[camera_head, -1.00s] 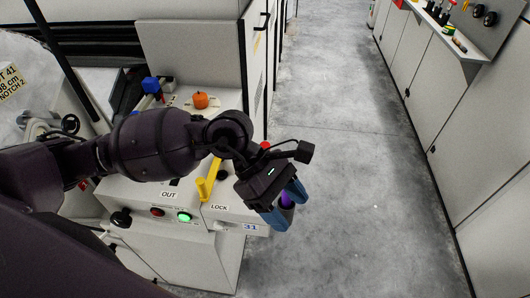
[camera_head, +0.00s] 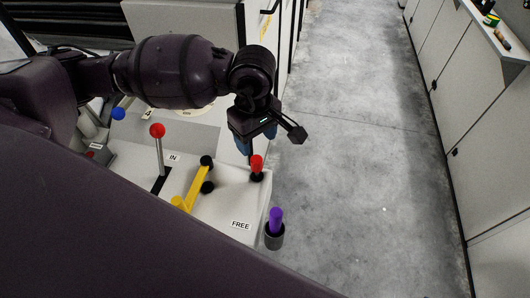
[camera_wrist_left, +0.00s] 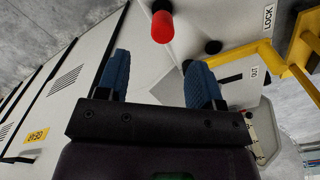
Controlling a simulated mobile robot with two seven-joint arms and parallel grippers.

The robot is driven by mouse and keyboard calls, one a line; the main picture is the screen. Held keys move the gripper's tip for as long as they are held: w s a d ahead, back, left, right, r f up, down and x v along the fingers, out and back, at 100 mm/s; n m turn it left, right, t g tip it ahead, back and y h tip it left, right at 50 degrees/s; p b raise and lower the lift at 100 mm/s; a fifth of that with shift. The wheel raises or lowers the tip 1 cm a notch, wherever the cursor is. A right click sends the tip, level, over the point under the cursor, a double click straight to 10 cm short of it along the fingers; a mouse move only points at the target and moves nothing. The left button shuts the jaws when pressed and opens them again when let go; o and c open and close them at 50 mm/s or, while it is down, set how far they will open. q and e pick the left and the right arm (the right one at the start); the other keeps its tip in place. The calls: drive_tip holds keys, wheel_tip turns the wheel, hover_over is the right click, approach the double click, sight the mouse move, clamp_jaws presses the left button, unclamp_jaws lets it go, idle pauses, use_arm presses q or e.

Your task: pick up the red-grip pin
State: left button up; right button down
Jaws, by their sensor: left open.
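The red-grip pin (camera_head: 257,163) stands upright in a black collar near the right edge of the white machine top (camera_head: 225,205). In the left wrist view its red grip (camera_wrist_left: 162,27) shows at the top, beyond the fingertips. My left gripper (camera_head: 257,143) has blue fingers and is open and empty. In the head view it is just above and behind the pin, apart from it. In the wrist view its fingers (camera_wrist_left: 158,72) stand wide apart with nothing between them. My right gripper is not in view.
A purple-grip pin (camera_head: 276,217) stands in a grey cup (camera_head: 274,239) at the machine's corner. A yellow bar (camera_head: 196,189) lies left of the red-grip pin. A red-ball lever (camera_head: 157,131) stands farther left. The grey floor (camera_head: 345,150) is clear to the right.

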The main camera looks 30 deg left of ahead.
sight(257, 167)
use_arm(q)
drive_tip(key=f, duration=0.4)
drive_tip(key=shift+s+f, duration=0.2)
drive_tip(key=shift+s, duration=0.15)
drive_tip(key=shift+f, duration=0.3)
wheel_tip(257, 167, down, 4)
drive_tip(key=shift+w+d+f, duration=0.1)
drive_tip(key=shift+w, duration=0.05)
drive_tip(key=shift+f, duration=0.6)
drive_tip(key=c, duration=1)
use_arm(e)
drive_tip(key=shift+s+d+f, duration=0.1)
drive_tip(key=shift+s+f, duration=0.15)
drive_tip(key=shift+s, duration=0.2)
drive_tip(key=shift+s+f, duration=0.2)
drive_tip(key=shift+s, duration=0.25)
